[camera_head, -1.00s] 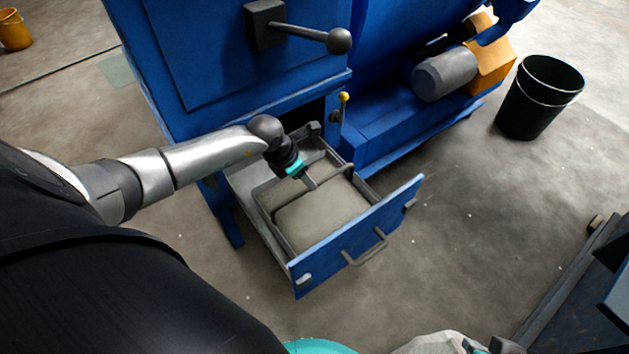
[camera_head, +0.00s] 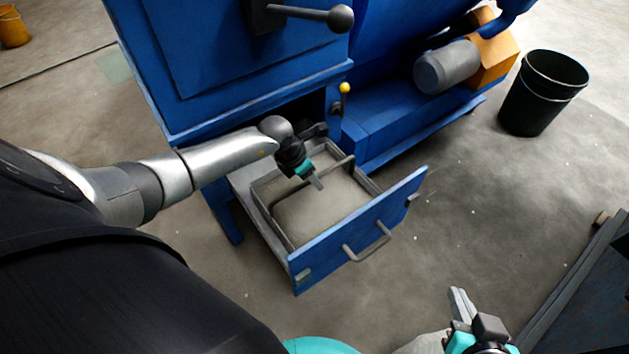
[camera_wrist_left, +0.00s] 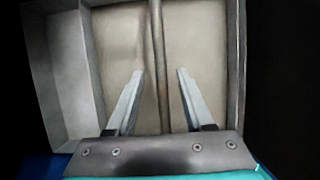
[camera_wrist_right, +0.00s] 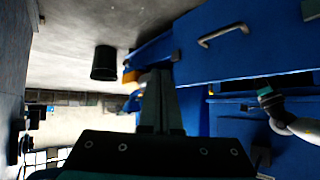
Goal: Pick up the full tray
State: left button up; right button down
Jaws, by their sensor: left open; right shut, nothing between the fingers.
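The full tray (camera_head: 288,238) sits inside the pulled-out blue drawer (camera_head: 345,237), filled with sand-coloured material (camera_head: 330,208). A bar handle (camera_head: 345,166) arches across the tray. My left gripper (camera_head: 318,184) is open above the tray, near the handle. In the left wrist view, my left fingers (camera_wrist_left: 160,75) stand apart with the handle bar (camera_wrist_left: 159,45) running between them; whether they touch it I cannot tell. My right gripper (camera_head: 459,296) is shut and empty, low at the right, apart from the drawer. It also shows in the right wrist view (camera_wrist_right: 158,78).
The blue machine (camera_head: 240,70) stands behind the drawer, with a black lever knob (camera_head: 341,18) above it. A black bin (camera_head: 543,92) stands on the floor at the right. A dark structure (camera_head: 590,300) is at the lower right. Floor right of the drawer is clear.

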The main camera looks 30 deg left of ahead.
pick_arm(q)
jog(key=shift+w+d+f+b, duration=0.15)
jog(key=shift+w+f+b, duration=0.1)
jog(key=shift+f+b, duration=0.25)
jog(key=shift+w+d+f+b, duration=0.15)
jog(key=shift+w+f+b, duration=0.1)
jog(key=shift+f+b, duration=0.3)
jog(key=shift+b+x, duration=0.7)
jog(key=shift+x, duration=0.4)
pick_arm(e)
jog(key=a+r+t+y, duration=0.3)
jog(key=a+t, duration=0.2)
jog(key=t, duration=0.1)
jog(key=shift+r+m, duration=0.15)
jog(key=shift+m, duration=0.25)
jog(key=shift+s, duration=0.1)
pick_arm(q)
grip_shut()
jog(key=shift+w+r, duration=0.15)
jog(key=shift+w, duration=0.05)
